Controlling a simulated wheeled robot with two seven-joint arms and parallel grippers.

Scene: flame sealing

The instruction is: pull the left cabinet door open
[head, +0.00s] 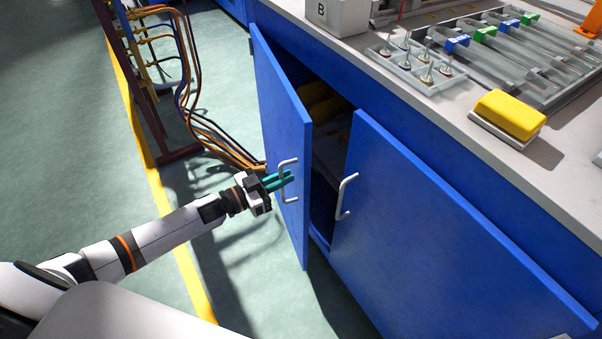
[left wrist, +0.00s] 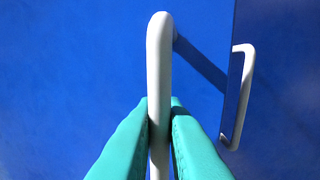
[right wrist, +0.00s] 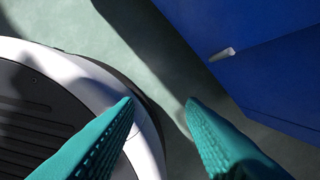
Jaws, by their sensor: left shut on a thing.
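The blue left cabinet door (head: 281,133) stands partly open in the head view, swung out from the cabinet with a dark gap behind its free edge. Its white bar handle (head: 282,181) is upright. My left gripper (head: 284,181) is shut on this handle; in the left wrist view the teal fingers (left wrist: 160,110) press both sides of the white handle (left wrist: 159,60). My right gripper (right wrist: 162,100) shows only in the right wrist view, its teal fingers apart with nothing between them, above the floor.
The right cabinet door (head: 430,240) with its white handle (head: 345,196) is beside the opening. Yellow objects (head: 325,105) are inside the cabinet. Hoses on a rack (head: 185,80) stand left of the cabinet. The worktop (head: 400,85) carries a yellow sponge-like block (head: 510,113).

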